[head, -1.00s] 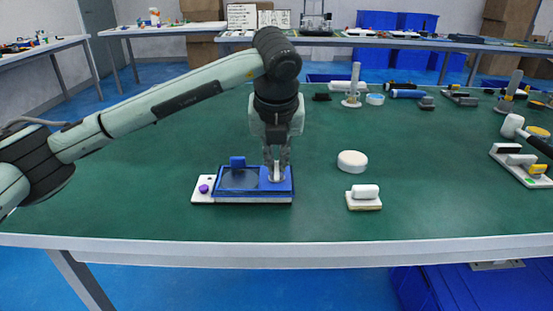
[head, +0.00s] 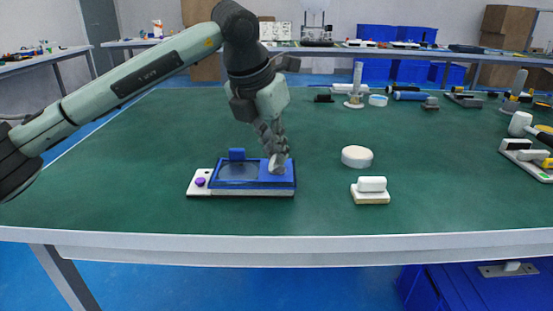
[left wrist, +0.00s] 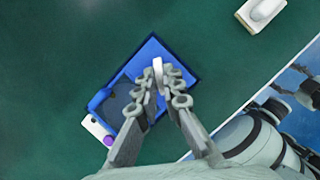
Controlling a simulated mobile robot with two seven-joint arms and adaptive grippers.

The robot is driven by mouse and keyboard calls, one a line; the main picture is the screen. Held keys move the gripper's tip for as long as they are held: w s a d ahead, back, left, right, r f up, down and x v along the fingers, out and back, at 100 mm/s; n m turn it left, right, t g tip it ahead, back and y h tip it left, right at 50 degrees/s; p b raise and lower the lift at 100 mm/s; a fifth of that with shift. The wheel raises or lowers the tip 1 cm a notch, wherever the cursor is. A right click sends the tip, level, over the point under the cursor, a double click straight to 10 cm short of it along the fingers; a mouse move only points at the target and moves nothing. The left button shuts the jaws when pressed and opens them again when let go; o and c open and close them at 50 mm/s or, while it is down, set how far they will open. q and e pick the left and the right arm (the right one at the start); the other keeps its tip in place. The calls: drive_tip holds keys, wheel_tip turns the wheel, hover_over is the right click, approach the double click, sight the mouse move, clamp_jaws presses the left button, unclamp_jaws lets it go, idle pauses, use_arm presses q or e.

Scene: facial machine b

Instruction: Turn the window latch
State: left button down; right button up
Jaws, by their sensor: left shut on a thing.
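The window latch is a small pale handle (left wrist: 158,72) on the right part of a blue framed window panel (head: 226,190). The panel has a dark pane (head: 238,171), a blue tab (head: 237,155) at its back edge and a white base strip with a purple knob (head: 200,182) at its left end. My left gripper (head: 276,157) reaches down, tilted, and is shut on the latch. In the left wrist view its fingers (left wrist: 165,82) lie on both sides of the latch, which hides partly between them. My right gripper is not in view.
A white round disc (head: 357,156) and a white block on a pale base (head: 371,190) stand to the right of the panel. Several tools lie at the table's far right. The green table (head: 130,215) is clear left and in front of the panel.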

use_arm(q)
drive_tip(key=shift+m, duration=0.5)
drive_tip(key=shift+w+m+g+h, duration=0.1)
drive_tip(key=shift+m+g+h, duration=0.3)
drive_tip(key=shift+m, duration=0.5)
drive_tip(key=shift+a+m, duration=0.1)
drive_tip(key=shift+m, duration=0.3)
drive_tip(key=shift+r+m+g+h, duration=0.1)
drive_tip(key=shift+m+g+h, duration=0.2)
drive_tip(key=shift+m, duration=0.2)
drive_tip(key=shift+w+m+g, duration=0.1)
drive_tip(key=shift+m+g, duration=0.2)
drive_tip(key=shift+m, duration=1)
drive_tip(key=shift+w+m+g+h+p, duration=0.15)
drive_tip(key=shift+m+g+p, duration=0.3)
drive_tip(key=shift+m, duration=0.55)
drive_tip(key=shift+s+m+g+h+p, duration=0.15)
drive_tip(key=shift+m+g+p, duration=0.3)
drive_tip(key=shift+m, duration=0.55)
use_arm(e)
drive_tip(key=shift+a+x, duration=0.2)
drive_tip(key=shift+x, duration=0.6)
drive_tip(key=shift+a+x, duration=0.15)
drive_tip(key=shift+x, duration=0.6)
use_arm(q)
drive_tip(key=shift+w, duration=0.1)
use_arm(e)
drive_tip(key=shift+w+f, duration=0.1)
